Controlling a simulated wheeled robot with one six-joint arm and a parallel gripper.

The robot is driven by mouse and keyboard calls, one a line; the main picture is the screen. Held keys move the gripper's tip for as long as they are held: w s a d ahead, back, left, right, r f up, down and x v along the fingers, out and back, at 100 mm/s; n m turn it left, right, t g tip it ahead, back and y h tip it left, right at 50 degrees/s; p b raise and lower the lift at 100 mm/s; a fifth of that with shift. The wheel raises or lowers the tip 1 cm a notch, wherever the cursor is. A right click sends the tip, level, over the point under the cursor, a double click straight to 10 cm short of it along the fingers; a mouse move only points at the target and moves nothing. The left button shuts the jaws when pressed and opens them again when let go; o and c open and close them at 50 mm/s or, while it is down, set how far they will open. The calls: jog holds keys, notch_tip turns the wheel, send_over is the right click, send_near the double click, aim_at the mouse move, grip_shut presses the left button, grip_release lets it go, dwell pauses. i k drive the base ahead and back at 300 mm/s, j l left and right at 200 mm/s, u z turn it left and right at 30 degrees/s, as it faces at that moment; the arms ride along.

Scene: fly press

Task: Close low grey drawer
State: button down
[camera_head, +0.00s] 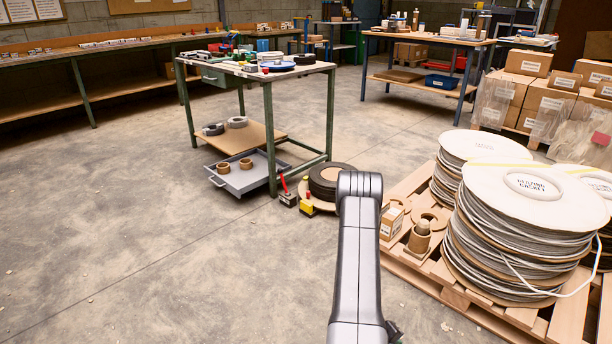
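The low grey drawer (256,177) is pulled out from under the lower shelf of the green-legged worktable (302,73). It sits low, close to the floor, and sticks out toward the front. Two brown rolls (223,168) lie in it. A table leg stands in front of its right part. My arm rises from the bottom, right of centre, well to the right of the drawer and apart from it in the picture. My gripper is not visible, so whether it is open or shut does not show.
A stack of dark coils (328,182) and small red-handled and yellow items (306,199) stand on the floor right of the drawer. A pallet (457,297) with large cable reels (520,236) fills the right. The concrete floor in front and left is clear.

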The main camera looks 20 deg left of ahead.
aim_at(238, 182)
jog(key=i+j+u, duration=0.4)
jog(key=i+j, duration=1.1)
jog(key=j, duration=0.5)
jog(key=i+j+u, duration=0.35)
jog(key=i+j, duration=1.15)
jog(key=i, duration=0.2)
